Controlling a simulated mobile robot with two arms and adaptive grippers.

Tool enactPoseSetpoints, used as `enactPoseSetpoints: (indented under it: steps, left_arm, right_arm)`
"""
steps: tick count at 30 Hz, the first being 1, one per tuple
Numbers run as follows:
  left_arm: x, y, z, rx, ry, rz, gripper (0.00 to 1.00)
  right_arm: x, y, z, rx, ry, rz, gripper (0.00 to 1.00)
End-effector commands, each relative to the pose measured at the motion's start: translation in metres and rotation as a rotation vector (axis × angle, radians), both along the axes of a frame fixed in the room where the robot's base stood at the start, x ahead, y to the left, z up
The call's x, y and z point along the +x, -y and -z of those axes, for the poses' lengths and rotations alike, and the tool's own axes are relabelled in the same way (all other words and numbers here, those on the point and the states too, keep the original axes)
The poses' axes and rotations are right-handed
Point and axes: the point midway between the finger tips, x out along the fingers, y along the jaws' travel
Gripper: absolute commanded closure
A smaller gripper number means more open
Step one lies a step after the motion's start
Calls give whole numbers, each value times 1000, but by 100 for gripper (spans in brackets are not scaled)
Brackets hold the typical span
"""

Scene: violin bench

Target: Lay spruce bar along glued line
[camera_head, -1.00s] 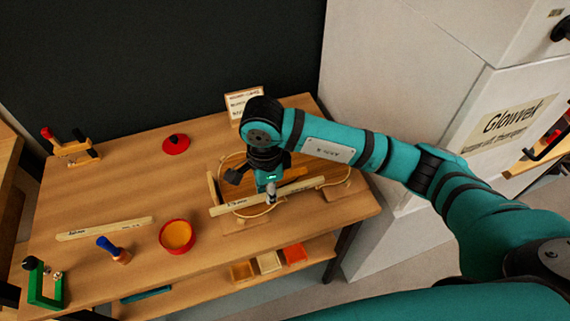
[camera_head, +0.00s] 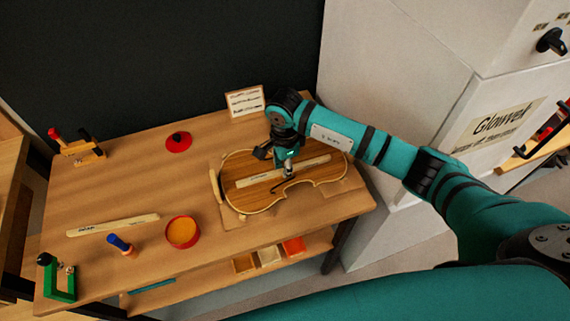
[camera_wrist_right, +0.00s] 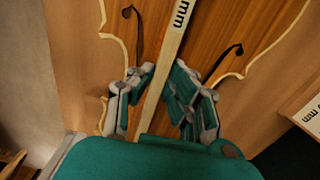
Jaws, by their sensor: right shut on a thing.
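The violin plate (camera_head: 262,200), an orange-brown body shape with dark f-holes, lies on the bench at the right. It also fills much of the right wrist view (camera_wrist_right: 215,35). A long pale spruce bar (camera_head: 252,180) runs lengthwise over the plate. My right gripper (camera_head: 288,173) is shut on this bar near its middle. In the right wrist view the bar (camera_wrist_right: 165,55) passes between the fingers, over wood between the two f-holes. I cannot tell whether the bar touches the plate. I cannot make out the glued line. My left gripper is not in view.
A second pale marked bar (camera_head: 112,225) lies at the bench's left. A red pot (camera_head: 183,233), a blue-handled brush (camera_head: 121,245) and a green clamp (camera_head: 57,278) stand near the front. A red lid (camera_head: 179,143) and small sign (camera_head: 245,101) are farther back. Mid-left bench is clear.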

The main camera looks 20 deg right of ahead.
Motion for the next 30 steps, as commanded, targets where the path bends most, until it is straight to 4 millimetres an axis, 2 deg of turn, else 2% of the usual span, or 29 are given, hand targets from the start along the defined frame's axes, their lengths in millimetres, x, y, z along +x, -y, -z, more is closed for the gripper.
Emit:
enactPoseSetpoints:
  steps: [6,7,12,22,26,30]
  left_arm:
    - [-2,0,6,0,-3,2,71]
    - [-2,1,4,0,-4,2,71]
    - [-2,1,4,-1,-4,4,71]
    - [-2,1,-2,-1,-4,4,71]
    - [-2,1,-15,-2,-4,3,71]
    - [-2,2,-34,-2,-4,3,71]
  right_arm:
    - [0,0,5,0,0,1,100]
    - [0,0,3,0,0,1,83]
    - [0,0,3,0,-1,1,63]
    - [0,0,-3,0,-1,1,63]
    - [1,0,-24,0,2,1,63]
    - [1,0,-57,-1,3,-1,63]
